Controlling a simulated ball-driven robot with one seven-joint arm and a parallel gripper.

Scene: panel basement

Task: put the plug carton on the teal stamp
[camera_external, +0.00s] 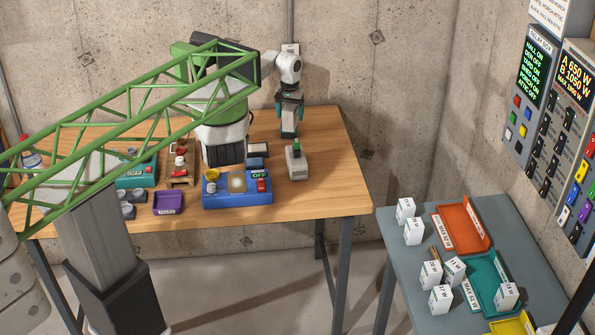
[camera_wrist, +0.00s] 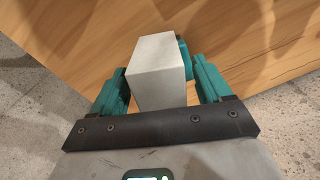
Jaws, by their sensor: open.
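In the wrist view, a plain pale grey box (camera_wrist: 157,80), perhaps the plug carton, shows between the two teal fingers of my gripper (camera_wrist: 160,80). A gap shows at the left finger. I cannot tell whether the right finger touches it. In the external view my gripper (camera_external: 290,125) points down over the back right of the wooden table, fingers open. Just in front of it stands a grey block (camera_external: 298,165) with a green top (camera_external: 297,148). I cannot tell whether this is the box of the wrist view. I cannot make out the teal stamp for sure.
A blue device (camera_external: 238,197) with a red switch, a purple tray (camera_external: 168,207) and a teal box (camera_external: 137,180) are on the wooden table (camera_external: 330,190). Its right front is clear. The grey side table (camera_external: 400,270) holds white cartons (camera_external: 413,232), an orange tray (camera_external: 462,226) and a teal tray (camera_external: 487,270).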

